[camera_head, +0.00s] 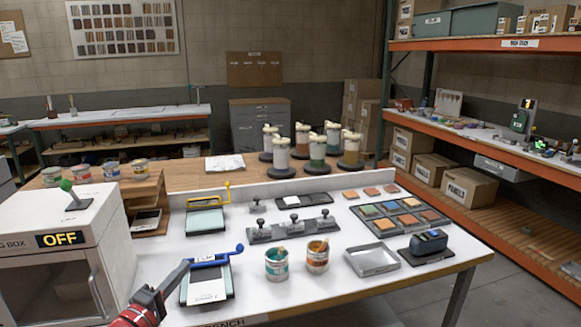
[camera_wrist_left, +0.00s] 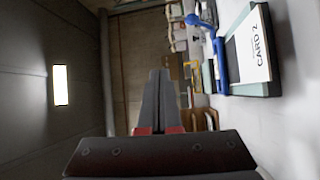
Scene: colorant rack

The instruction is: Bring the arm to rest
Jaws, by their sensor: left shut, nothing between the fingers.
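My left gripper (camera_head: 184,268) comes in at the lower left of the head view, with its red and dark wrist at the bottom edge. Its dark fingers are shut and empty, above the white bench (camera_head: 345,297). In the left wrist view the shut fingers (camera_wrist_left: 160,78) show at the middle. The fingertips appear beside a board with a blue bar and handle (camera_head: 215,260) and a white card; I cannot tell whether they touch it. That card (camera_wrist_left: 252,45), marked "CARD 2", shows at the upper right in the wrist view. My right gripper is not in view.
A white box (camera_head: 50,215) with an "OFF" display stands at the left. Two open paint cans, teal (camera_head: 277,266) and orange (camera_head: 317,257), stand right of the board. A metal tray (camera_head: 372,260) and a dark device (camera_head: 428,244) are further right. Bare bench lies along the front.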

